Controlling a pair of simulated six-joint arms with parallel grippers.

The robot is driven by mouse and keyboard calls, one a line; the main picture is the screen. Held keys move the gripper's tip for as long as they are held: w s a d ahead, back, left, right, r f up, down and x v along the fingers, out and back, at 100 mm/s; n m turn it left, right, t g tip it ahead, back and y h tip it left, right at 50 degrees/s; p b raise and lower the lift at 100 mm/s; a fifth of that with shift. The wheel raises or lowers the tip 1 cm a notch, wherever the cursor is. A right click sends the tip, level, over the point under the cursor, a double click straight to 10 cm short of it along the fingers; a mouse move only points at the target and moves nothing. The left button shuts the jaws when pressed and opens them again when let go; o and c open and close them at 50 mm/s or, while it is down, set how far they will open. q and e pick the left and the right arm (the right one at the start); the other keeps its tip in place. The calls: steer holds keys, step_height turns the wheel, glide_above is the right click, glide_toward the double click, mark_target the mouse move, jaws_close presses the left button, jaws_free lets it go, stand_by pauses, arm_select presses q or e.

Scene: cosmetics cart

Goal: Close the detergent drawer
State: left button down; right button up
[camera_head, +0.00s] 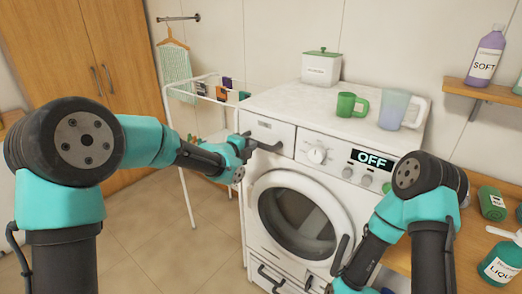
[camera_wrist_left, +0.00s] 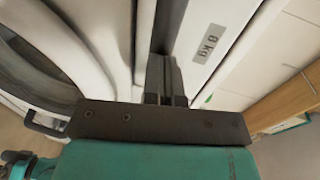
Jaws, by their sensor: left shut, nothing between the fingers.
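The white washing machine (camera_head: 335,180) stands in the middle of the head view. Its detergent drawer (camera_head: 275,131) is at the top left of its front, with a dark handle. The drawer front looks about flush with the panel, but I cannot tell if a small gap remains. My left gripper (camera_head: 247,147) is shut and empty, with its tips at the drawer's left part by the handle. In the left wrist view the shut fingers (camera_wrist_left: 165,80) are close to a white surface marked "8 kg" (camera_wrist_left: 209,42); contact is unclear. My right gripper's fingers are not visible.
A green mug (camera_head: 347,105), a clear jug (camera_head: 394,110) and a white box (camera_head: 321,68) stand on the machine. A drying rack (camera_head: 192,165) is at left. The right wooden counter holds bottles, and a shelf (camera_head: 478,91) is above. The round door (camera_head: 300,215) is shut.

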arm_select(q)
steer(key=shift+w+r, duration=0.15)
steer(key=shift+w, duration=0.1)
stand_by(0.3)
steer(key=v, duration=1.4)
steer(key=shift+s, duration=0.25)
steer(key=shift+f, duration=0.25)
steer(key=s+a+f+n+g+y, duration=0.1)
steer(key=s+a+f+n+g, duration=0.1)
steer(key=f+n, duration=0.5)
steer(key=s+a+f+n+g+y, duration=0.1)
steer(key=s+a+f+n+y, duration=0.15)
steer(key=f, duration=0.95)
steer(key=s+a+f+n+g+y, duration=0.1)
steer(key=s+a+f+n+g, duration=0.15)
steer(key=f+n, duration=0.45)
steer(key=s+a+f+n+g, duration=0.2)
steer(key=s+f+n, duration=0.3)
steer(key=s+f, duration=0.5)
steer(key=s+a+f+n+g+y, duration=0.1)
steer(key=s+f+n+g, duration=0.3)
steer(key=s+f, duration=0.6)
steer(key=shift+a+n, duration=0.6)
steer(key=shift+n, duration=0.45)
